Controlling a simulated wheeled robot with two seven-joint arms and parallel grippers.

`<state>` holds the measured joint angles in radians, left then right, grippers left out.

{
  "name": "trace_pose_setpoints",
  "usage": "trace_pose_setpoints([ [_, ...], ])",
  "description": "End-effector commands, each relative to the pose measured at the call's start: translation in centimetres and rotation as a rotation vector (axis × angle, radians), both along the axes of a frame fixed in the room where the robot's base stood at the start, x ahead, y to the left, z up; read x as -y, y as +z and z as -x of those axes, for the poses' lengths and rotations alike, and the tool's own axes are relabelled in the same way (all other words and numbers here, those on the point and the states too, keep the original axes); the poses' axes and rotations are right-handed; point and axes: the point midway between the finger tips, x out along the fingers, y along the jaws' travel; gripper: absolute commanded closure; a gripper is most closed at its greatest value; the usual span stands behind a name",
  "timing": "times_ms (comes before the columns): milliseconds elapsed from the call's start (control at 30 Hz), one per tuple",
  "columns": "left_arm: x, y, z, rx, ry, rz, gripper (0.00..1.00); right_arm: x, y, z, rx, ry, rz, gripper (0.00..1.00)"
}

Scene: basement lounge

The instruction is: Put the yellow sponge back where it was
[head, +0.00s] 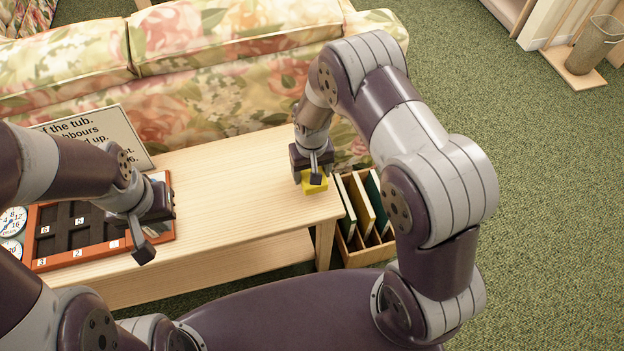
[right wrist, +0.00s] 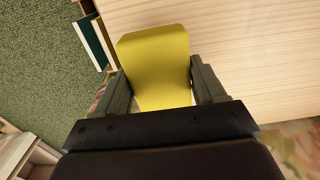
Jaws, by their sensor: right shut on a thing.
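The yellow sponge (head: 316,186) is at the right end of the light wooden table (head: 232,185). My right gripper (head: 314,176) points down over it and is shut on it. In the right wrist view the sponge (right wrist: 156,62) sits between the two fingers of my right gripper (right wrist: 160,88), over the table top (right wrist: 250,50) near its edge. I cannot tell whether the sponge touches the table. My left gripper (head: 148,228) hangs over the tray at the table's left end; its finger gap is not clear.
An orange-rimmed tray (head: 82,256) with dark numbered compartments lies on the table's left. A text sign (head: 105,130) stands behind it. A wooden rack of books (head: 365,210) is on the floor right of the table. A floral sofa (head: 200,85) runs behind. The table's middle is clear.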

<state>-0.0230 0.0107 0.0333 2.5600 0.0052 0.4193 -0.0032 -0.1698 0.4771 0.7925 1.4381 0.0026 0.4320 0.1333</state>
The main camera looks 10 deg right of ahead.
Motion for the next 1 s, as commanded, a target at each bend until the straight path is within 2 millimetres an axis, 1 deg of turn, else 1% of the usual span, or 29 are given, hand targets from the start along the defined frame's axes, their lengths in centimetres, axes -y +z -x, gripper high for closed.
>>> trace_pose_setpoints([
  [33,0.0,-0.4,0.0,0.000,0.000,0.000,1.00,0.0,-1.1,0.1,-0.004,0.000,0.001,0.59],
  [100,0.0,-0.8,0.0,0.000,0.000,0.000,1.00,0.0,-2.5,0.2,-0.005,0.000,0.001,0.59],
  [167,0.0,-1.0,0.0,0.000,0.000,0.000,1.00,0.1,-3.4,0.2,-0.004,0.000,0.000,0.59],
  [367,0.0,-0.8,0.0,0.000,0.000,0.000,1.00,0.0,-3.3,0.1,-0.001,0.000,0.000,0.59],
  [533,0.0,-1.1,0.0,0.000,0.000,0.000,1.00,0.1,-3.8,0.1,-0.001,0.000,0.000,0.59],
  [567,0.0,-1.0,0.0,0.000,0.000,0.000,1.00,0.1,-3.7,0.1,-0.001,0.000,0.000,0.21],
  [600,0.0,-1.0,0.0,0.000,0.000,0.000,1.00,0.1,-3.7,0.1,-0.001,0.000,0.000,0.08],
  [633,0.0,-1.0,0.0,0.000,0.000,0.000,1.00,0.1,-3.7,0.1,-0.001,0.000,0.000,0.05],
  [867,0.0,-1.0,0.0,0.000,0.000,0.000,1.00,0.1,-3.6,0.1,-0.001,0.000,0.000,0.05],
  [967,0.0,-0.6,0.0,0.000,0.000,0.000,1.00,0.1,-2.9,0.1,0.000,0.000,0.000,0.05],
  [1000,0.0,-0.4,0.0,0.000,0.000,0.000,1.00,0.1,-2.3,0.0,0.001,0.000,0.000,0.05],
])
